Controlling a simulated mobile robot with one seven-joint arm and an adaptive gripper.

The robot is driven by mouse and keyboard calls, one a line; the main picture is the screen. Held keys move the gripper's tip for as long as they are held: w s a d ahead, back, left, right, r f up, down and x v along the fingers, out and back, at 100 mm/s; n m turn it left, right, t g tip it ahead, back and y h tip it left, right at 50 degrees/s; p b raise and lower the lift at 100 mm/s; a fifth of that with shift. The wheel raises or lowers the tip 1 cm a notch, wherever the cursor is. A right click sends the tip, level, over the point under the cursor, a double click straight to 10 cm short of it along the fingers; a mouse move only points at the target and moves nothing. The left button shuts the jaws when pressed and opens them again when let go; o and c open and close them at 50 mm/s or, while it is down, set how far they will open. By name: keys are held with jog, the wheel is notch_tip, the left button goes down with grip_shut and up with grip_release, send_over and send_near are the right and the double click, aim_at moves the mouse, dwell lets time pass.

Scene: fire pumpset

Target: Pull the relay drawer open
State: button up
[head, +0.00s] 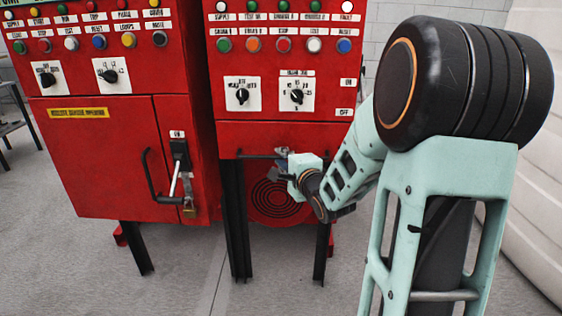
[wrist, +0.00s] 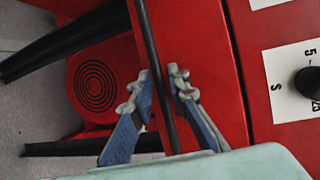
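The relay drawer (head: 262,135) is a plain red front low on the right red cabinet, below its dials; it looks shut. A thin black bar handle (head: 256,156) runs along its lower part. In the wrist view the bar handle (wrist: 149,40) crosses in front of the red drawer front (wrist: 195,40). My gripper (head: 283,153) is at the handle. In the wrist view my gripper (wrist: 161,82) has one finger on each side of the bar, with small gaps showing, so it is around the bar but not visibly clamped. The far handle end is partly hidden by my gripper.
The left red cabinet (head: 100,150) has a black door handle (head: 152,180) and a padlock (head: 189,208). Dark legs (head: 236,220) stand below the right cabinet, near a round black grille (head: 272,197). A dial (head: 297,96) sits above the drawer. Grey floor is clear in front.

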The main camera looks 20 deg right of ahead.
jog(key=shift+w, duration=0.35)
jog(key=shift+c, duration=0.7)
grip_shut()
jog(key=shift+s, duration=0.1)
